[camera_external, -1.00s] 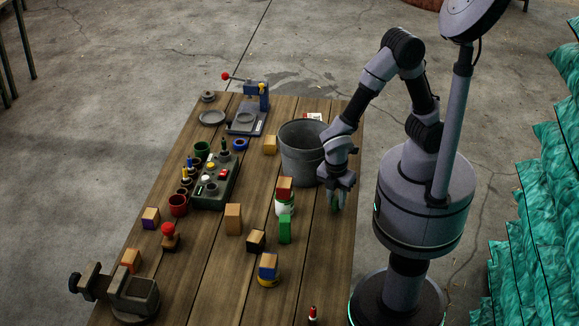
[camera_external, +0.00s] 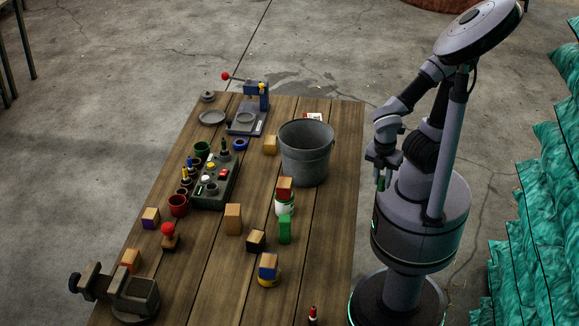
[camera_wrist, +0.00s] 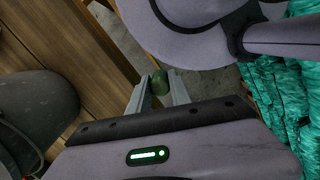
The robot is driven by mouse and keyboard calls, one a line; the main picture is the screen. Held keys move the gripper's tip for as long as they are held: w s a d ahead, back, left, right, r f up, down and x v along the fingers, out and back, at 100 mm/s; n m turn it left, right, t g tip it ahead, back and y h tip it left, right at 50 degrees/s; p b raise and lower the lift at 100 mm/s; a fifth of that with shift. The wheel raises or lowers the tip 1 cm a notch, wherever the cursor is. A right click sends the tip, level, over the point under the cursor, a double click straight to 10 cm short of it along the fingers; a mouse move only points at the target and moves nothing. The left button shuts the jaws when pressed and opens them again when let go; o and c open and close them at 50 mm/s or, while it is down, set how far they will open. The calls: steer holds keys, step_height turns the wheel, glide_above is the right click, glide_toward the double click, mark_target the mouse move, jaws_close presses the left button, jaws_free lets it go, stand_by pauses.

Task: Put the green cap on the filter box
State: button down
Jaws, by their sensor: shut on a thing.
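The green cap (camera_wrist: 161,84) is a small dark-green rounded piece between the fingers of my gripper (camera_wrist: 155,92) in the wrist view. My gripper is shut on it. In the external view my gripper (camera_external: 382,180) is raised beside my column, off the table's right edge, with a bit of green at its fingers. I cannot tell for certain which thing is the filter box.
A grey bucket (camera_external: 305,155) stands near the table's right edge and shows at the left of the wrist view (camera_wrist: 35,110). Several wood-topped blocks, cups and a vise (camera_external: 130,296) are spread over the wooden table (camera_external: 335,240). Its right strip is mostly clear. Teal sacks (camera_external: 545,220) are stacked at right.

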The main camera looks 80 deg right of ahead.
steer(key=shift+r, duration=0.15)
steer(key=w+d+r+m+p, duration=0.8)
steer(key=w+d+m+p, duration=0.15)
steer(key=p, duration=0.35)
steer(key=w+d+r+m+y+p, duration=0.1)
steer(key=w+d+r+m+p, duration=0.15)
steer(key=d+m+p, duration=0.8)
steer(key=w+d+n+b, duration=0.1)
steer(key=w+d, duration=0.2)
steer(key=w, duration=0.1)
steer(key=w+d+f+n+b, duration=0.1)
steer(key=w+d+n+b, duration=0.1)
steer(key=w, duration=0.3)
steer(key=w+d+f+n+b, duration=0.1)
steer(key=w+d+b, duration=0.1)
steer(key=w+d, duration=0.2)
steer(key=shift+w+d+g, duration=0.25)
steer(key=shift+d+g, duration=0.15)
steer(key=shift+d, duration=0.05)
steer(key=f, duration=0.2)
steer(key=f+b, duration=0.1)
steer(key=shift+w+d+f, duration=0.1)
steer(key=shift+w+f, duration=0.1)
steer(key=shift+f, duration=0.15)
steer(key=shift+r, duration=0.1)
